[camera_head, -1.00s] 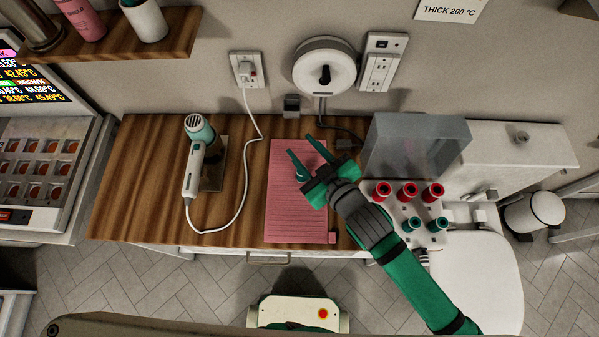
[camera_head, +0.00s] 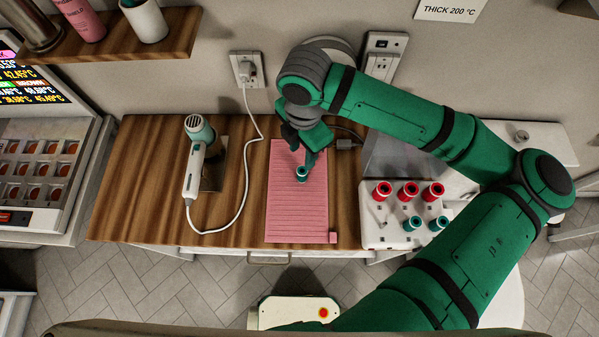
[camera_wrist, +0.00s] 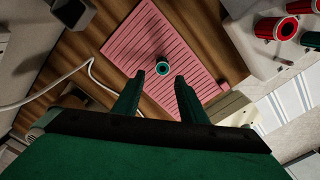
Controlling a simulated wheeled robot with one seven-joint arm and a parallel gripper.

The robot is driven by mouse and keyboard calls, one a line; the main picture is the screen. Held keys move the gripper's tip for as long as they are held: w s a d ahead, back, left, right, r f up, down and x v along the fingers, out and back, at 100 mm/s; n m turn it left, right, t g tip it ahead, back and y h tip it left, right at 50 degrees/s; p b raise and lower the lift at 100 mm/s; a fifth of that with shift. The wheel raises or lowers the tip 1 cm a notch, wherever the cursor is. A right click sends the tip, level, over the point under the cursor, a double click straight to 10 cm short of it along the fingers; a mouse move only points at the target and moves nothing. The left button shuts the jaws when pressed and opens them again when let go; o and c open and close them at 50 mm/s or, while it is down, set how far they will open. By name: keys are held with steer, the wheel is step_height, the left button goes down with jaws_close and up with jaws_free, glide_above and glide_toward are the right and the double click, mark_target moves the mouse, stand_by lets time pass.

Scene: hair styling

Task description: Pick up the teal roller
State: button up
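A teal roller (camera_head: 302,175) stands upright on the pink ribbed mat (camera_head: 283,218) on the wooden counter. In the wrist view the roller (camera_wrist: 162,68) shows beyond my fingertips, roughly in line with the gap between them. My gripper (camera_wrist: 156,85) is open, its two green fingers spread with nothing between them. In the head view my gripper (camera_head: 310,157) is just behind and above the roller; whether a finger touches it I cannot tell. Two other teal rollers (camera_head: 412,224) (camera_head: 438,223) stand on the white rack (camera_head: 375,239).
Several red rollers (camera_head: 408,190) stand in the rack's back row. A hair dryer (camera_head: 196,160) with a white cord lies on the left of the counter. A clear grey cover (camera_head: 385,158) stands behind the rack, partly hidden by my arm. The counter left of the mat is mostly clear.

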mark_target(302, 175)
steer(key=shift+s+d+f, duration=0.1)
steer(key=shift+s+f, duration=0.05)
steer(key=shift+f, duration=2.55)
steer(key=shift+s+d+f, duration=0.1)
steer(key=shift+s+f, duration=0.05)
steer(key=shift+f, duration=2.5)
jaws_close()
